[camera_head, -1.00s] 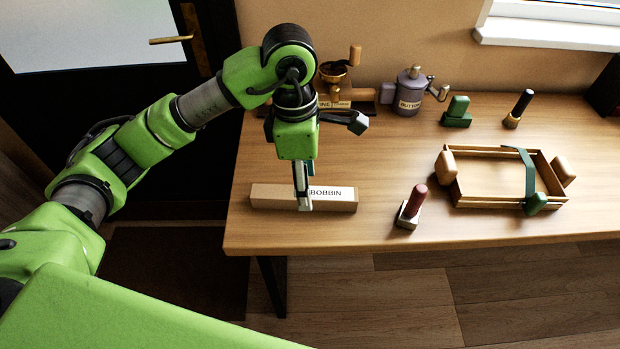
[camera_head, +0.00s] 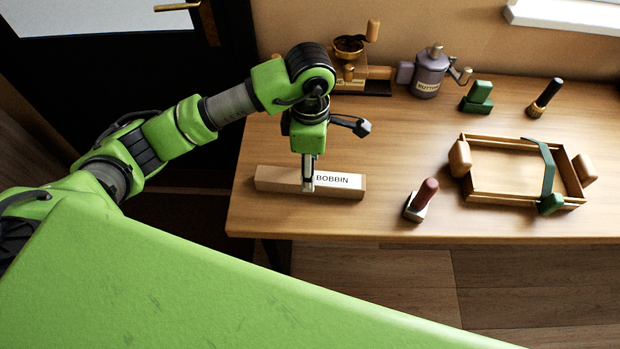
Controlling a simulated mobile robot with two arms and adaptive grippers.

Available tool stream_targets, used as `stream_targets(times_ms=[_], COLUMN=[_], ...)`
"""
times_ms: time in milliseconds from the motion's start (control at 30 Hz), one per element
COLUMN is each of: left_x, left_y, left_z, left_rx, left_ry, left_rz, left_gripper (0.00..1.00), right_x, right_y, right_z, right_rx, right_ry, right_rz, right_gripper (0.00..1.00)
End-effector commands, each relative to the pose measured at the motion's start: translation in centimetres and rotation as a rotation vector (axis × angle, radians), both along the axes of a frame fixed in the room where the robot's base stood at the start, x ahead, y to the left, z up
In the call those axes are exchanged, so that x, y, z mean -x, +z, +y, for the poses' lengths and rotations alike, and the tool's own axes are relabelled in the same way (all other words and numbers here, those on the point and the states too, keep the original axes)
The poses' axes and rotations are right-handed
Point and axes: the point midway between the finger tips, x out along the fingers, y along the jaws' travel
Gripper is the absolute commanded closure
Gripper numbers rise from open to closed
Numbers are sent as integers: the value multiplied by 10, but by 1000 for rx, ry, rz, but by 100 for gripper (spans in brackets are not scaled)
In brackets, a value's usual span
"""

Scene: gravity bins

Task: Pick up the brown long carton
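The brown long carton (camera_head: 275,181) lies flat near the front left of the wooden table, its length running left to right. A white label reading BOBBIN is on its right half. My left gripper (camera_head: 308,185) points down at the middle of the carton. One finger shows in front of the carton, just left of the lettering. The other finger is hidden, so I cannot tell whether the gripper is closed on the carton. The carton appears to rest on the table. My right gripper is not in view.
A red-handled stamp (camera_head: 422,200) stands right of the carton. A wooden frame (camera_head: 475,192) with a green strap is farther right. Behind are a grinder (camera_head: 349,50), a purple-grey canister (camera_head: 429,75), a green block (camera_head: 477,97) and a black-handled tool (camera_head: 545,97). The table's front edge is close.

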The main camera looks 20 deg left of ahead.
Motion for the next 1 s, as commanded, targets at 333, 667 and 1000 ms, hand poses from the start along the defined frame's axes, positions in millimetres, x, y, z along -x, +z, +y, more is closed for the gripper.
stream_targets(times_ms=[333, 667, 1000], left_x=[4, 3, 3], left_y=[-43, -50, -49], left_z=[-1, -1, -1], left_rx=[0, 0, 0], left_ry=[1, -1, -1], left_rz=[4, 1, 1], left_gripper=[50, 58, 100], right_x=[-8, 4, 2], right_y=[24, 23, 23], right_z=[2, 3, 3], right_rx=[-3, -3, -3], right_ry=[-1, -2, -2], right_rz=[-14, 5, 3], right_gripper=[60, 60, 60])
